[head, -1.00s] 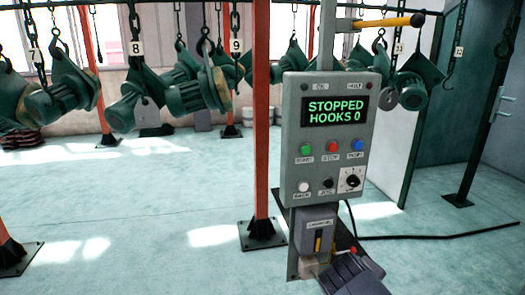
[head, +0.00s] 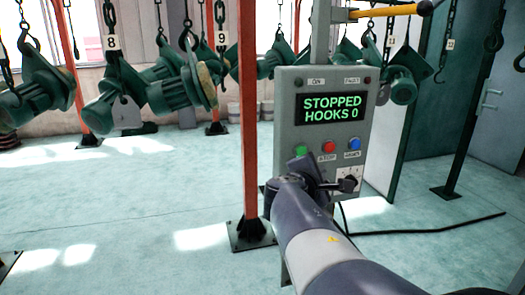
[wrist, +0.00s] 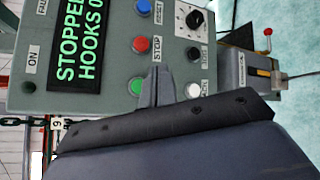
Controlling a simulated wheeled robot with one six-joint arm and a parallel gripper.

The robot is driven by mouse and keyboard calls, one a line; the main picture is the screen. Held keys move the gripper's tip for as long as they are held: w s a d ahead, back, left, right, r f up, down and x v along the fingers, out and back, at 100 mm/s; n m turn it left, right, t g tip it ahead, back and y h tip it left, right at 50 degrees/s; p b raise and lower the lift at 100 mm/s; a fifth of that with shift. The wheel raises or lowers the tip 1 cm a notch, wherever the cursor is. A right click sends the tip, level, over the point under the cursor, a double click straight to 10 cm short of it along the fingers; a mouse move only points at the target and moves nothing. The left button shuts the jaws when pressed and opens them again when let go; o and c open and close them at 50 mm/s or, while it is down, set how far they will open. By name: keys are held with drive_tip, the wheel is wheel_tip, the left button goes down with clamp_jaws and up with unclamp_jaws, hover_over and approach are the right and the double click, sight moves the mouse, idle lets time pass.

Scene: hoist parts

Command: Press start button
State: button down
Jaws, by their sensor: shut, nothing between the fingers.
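The start button is the green button (head: 301,151) at the left of the upper button row on the grey control panel (head: 283,115). In the wrist view the green button (wrist: 137,87) shows just left of my fingertips, partly covered by them. My gripper (wrist: 157,73) is shut and empty, its tips in front of the panel face. I cannot tell whether they touch it. In the head view my wrist hides the lower part of the panel. The display (head: 333,108) reads STOPPED, HOOKS 0.
A red button (head: 328,147) and a blue button (head: 354,144) sit right of the green one. A white button (wrist: 194,91) and a black knob (wrist: 194,18) are also close. An orange post (head: 249,130) stands left of the panel. Green hoist parts (head: 145,95) hang behind.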

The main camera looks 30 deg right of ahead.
sight(301, 151)
drive_tip(key=w+d+p, duration=0.1)
drive_tip(key=w+d, duration=0.1)
drive_tip(key=w, duration=0.6)
drive_tip(key=shift+w, duration=0.3)
drive_tip(key=shift+w, duration=0.1)
idle(2.0)
drive_tip(key=shift+w+d, duration=0.15)
drive_tip(key=shift+w, duration=0.15)
